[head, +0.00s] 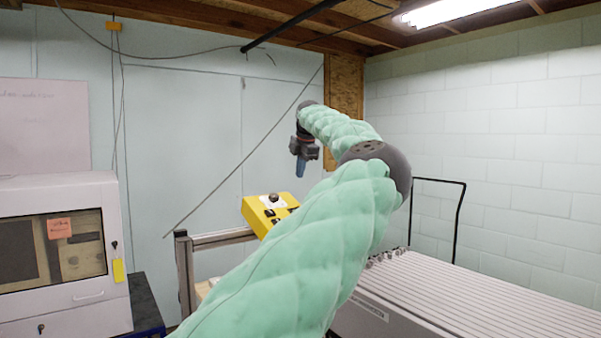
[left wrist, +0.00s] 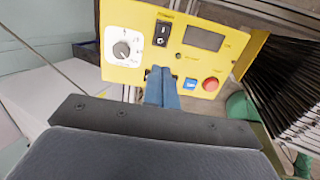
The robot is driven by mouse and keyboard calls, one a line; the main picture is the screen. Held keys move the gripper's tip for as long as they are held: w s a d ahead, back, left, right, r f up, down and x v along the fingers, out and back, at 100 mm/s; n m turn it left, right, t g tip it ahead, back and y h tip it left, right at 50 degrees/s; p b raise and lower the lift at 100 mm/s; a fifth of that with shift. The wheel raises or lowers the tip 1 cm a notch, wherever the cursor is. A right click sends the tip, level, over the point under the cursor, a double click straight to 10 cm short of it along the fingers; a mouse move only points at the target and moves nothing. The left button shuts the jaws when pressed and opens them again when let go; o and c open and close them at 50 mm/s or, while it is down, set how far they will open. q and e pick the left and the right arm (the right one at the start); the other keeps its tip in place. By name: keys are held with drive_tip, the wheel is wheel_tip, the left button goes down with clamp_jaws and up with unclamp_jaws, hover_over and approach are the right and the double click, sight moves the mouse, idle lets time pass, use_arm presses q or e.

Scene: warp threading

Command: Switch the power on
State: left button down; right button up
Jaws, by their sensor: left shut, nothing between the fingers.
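A yellow control box (head: 262,212) sits on a metal frame in the middle of the head view, partly hidden by my left arm. Its panel (left wrist: 153,70) fills the top of the left wrist view. The black power rocker switch (left wrist: 162,34) is at the panel's upper middle, beside a white dial (left wrist: 124,48). A grey display, a blue button (left wrist: 190,85) and a red button (left wrist: 211,84) are to its right. My left gripper (head: 300,168) is shut and empty, above the box. Its blue fingertips (left wrist: 161,74) show below the switch in the wrist view; contact cannot be told. My right gripper is not in view.
A metal frame (head: 184,270) stands under the box. A white cabinet machine (head: 62,190) stands at the left. A ribbed white bed (head: 470,295) and a black handle rail (head: 460,205) are at the right.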

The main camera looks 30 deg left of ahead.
use_arm(q)
drive_tip(key=shift+d+r, duration=0.1)
drive_tip(key=shift+r, duration=0.2)
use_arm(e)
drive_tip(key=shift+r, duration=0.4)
use_arm(q)
drive_tip(key=shift+f, duration=0.1)
